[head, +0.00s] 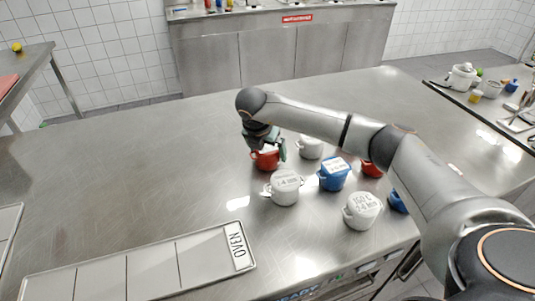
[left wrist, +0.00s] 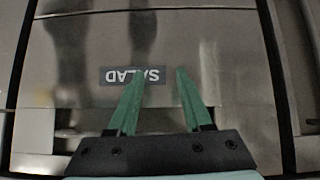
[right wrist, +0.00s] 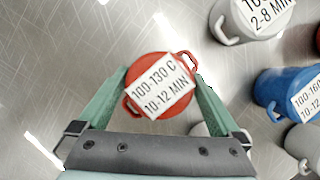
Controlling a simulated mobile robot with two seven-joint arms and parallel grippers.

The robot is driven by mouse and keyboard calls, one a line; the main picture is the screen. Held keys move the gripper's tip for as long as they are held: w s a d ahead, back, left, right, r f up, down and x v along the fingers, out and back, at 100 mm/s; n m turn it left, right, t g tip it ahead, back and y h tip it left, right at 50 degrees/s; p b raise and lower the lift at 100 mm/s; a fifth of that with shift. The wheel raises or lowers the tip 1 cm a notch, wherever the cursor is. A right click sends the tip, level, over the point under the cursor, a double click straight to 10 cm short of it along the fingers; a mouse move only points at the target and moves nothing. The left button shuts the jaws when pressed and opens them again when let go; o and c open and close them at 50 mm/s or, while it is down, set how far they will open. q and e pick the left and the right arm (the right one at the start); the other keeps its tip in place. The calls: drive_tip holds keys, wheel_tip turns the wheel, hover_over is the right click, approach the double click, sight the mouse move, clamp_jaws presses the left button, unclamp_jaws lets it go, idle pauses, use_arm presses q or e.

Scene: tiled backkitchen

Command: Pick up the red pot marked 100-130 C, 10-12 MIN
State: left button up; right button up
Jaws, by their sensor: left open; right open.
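The red pot (right wrist: 165,72) has a white label on its lid reading 100-130 C, 10-12 MIN, and a handle on each side. My right gripper (right wrist: 160,80) is open, with one green finger on each side of this pot in the right wrist view. In the head view the red pot (head: 264,161) stands on the steel counter, partly hidden by my right gripper (head: 267,143) just above it. I cannot tell whether the fingers touch it. My left gripper (left wrist: 160,74) is open and empty, in front of a steel surface with a SALAD label (left wrist: 128,76).
A white pot (head: 285,188), a blue pot (head: 335,175), another white pot (head: 361,211) and a second red pot (head: 371,169) stand close by on the right. A sectioned tray labelled OVEN (head: 180,249) lies at the front left.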

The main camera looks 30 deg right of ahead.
drive_tip(key=shift+r, duration=0.1)
drive_tip(key=c, duration=1.4)
